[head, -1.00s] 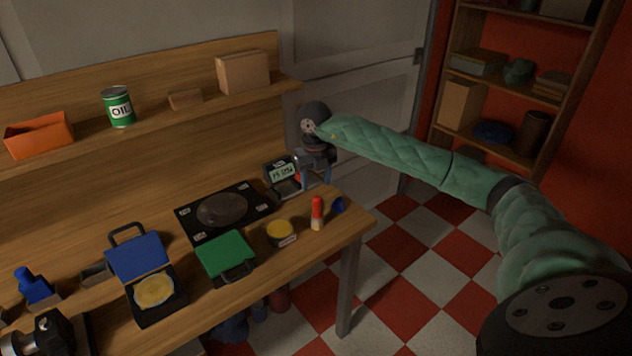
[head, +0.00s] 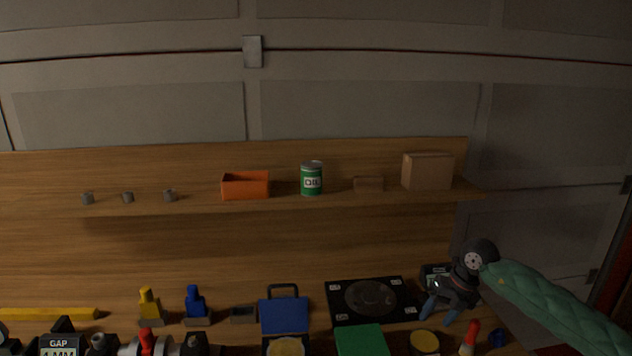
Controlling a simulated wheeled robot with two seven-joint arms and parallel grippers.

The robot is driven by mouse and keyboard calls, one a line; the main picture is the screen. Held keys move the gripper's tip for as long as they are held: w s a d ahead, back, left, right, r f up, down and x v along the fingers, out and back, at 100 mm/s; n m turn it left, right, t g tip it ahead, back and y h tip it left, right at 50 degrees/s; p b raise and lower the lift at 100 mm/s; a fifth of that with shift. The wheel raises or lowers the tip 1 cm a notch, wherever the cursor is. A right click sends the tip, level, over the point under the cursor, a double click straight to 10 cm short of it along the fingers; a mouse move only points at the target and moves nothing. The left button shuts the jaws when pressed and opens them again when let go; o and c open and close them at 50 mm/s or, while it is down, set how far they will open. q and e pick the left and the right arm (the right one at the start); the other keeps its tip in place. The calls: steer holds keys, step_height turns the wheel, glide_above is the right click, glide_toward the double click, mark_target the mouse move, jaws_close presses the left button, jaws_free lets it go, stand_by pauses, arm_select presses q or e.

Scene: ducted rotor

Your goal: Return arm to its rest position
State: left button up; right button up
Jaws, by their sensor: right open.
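My right arm (head: 545,300) comes in from the right in a green quilted sleeve. It ends in a dark wrist, and my right gripper (head: 438,313) hangs below it with blue-grey fingers pointing down. The fingers are apart with nothing visible between them. The black plate with a round grey disc (head: 371,297) is just left of the fingers. My left gripper is not in view.
A shelf above the bench holds an orange bin (head: 246,186), a green oil can (head: 311,180) and a cardboard box (head: 427,171). Blue case (head: 284,316), green lid (head: 360,341), yellow-topped tin (head: 424,342) and red-capped bottle (head: 469,338) crowd the bench front.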

steer(key=s+a+y, duration=0.2)
steer(key=a+y, duration=0.3)
steer(key=a, duration=0.6)
steer(key=s+a+r+m+t+y, duration=0.4)
steer(key=a+r+m+t+y, duration=0.5)
steer(key=a, duration=0.3)
steer(key=s+d+f+m+t+h, duration=0.3)
steer(key=d+f+m+h, duration=0.35)
steer(key=m+h, duration=0.35)
steer(key=s+d+f+m+t+h, duration=0.3)
steer(key=d+f+m+h, duration=0.2)
steer(key=f+m+h, duration=0.45)
steer(key=s+f+m+g+y, duration=0.15)
steer(key=s+f+g, duration=0.25)
steer(key=s, duration=0.4)
steer(key=s+f+m+g, duration=0.2)
steer(key=s+f+g, duration=0.2)
steer(key=s, duration=0.5)
steer(key=s+f+m+g, duration=0.1)
steer(key=s+f+g, duration=0.3)
steer(key=s, duration=0.4)
steer(key=s+a+f+g, duration=0.1)
steer(key=s+f, duration=0.1)
steer(key=f, duration=1.7)
steer(key=s+a+f+g, duration=0.1)
steer(key=s+a+f, duration=0.1)
steer(key=f, duration=1.6)
steer(key=shift+s+a+f+g+y, duration=0.3)
steer(key=shift+s+f+y, duration=0.1)
steer(key=shift+s, duration=0.15)
